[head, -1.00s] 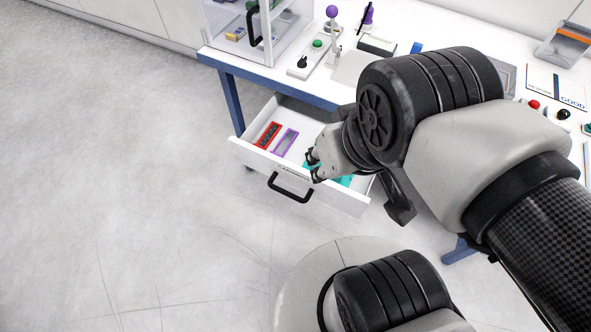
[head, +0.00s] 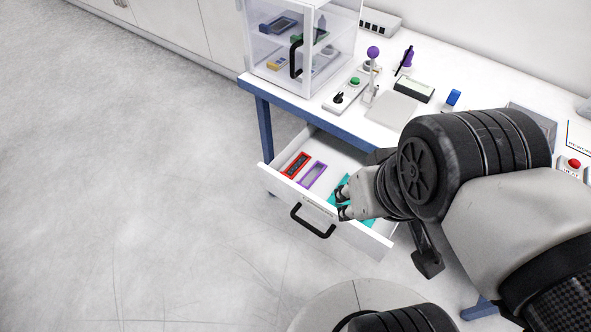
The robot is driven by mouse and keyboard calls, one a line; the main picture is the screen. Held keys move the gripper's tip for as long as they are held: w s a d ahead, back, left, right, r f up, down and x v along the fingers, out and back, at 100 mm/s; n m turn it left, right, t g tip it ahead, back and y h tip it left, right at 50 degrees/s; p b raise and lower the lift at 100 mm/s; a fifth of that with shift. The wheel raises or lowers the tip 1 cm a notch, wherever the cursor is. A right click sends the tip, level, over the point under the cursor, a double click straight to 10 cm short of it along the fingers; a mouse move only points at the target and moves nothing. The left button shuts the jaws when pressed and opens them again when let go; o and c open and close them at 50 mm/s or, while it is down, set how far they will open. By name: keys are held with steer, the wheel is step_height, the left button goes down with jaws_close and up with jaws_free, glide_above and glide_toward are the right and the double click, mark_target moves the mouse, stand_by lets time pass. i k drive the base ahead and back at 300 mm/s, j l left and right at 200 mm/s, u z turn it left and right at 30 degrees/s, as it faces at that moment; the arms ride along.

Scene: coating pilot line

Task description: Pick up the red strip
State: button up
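A red strip (head: 296,165), a red frame with a dark middle, lies in the left part of the open white drawer (head: 283,183). A purple-framed strip (head: 313,176) lies just right of it. My gripper (head: 342,204) is over the right part of the drawer, to the right of both strips. Its two dark fingertips look apart, with nothing clearly held between them. Something teal (head: 343,184) shows beside and behind the fingers, partly hidden by the gripper.
The drawer has a black handle (head: 312,221) at its front, under a white table (head: 340,118) with blue edging. A clear cabinet (head: 273,58) stands on the table at left. A purple-knobbed lever (head: 373,53) and a green button box (head: 351,90) stand near it. Floor at left is clear.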

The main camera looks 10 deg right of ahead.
mark_target(294, 168)
steer(key=i+j+u, duration=0.6)
steer(key=u, duration=0.15)
steer(key=i, duration=0.1)
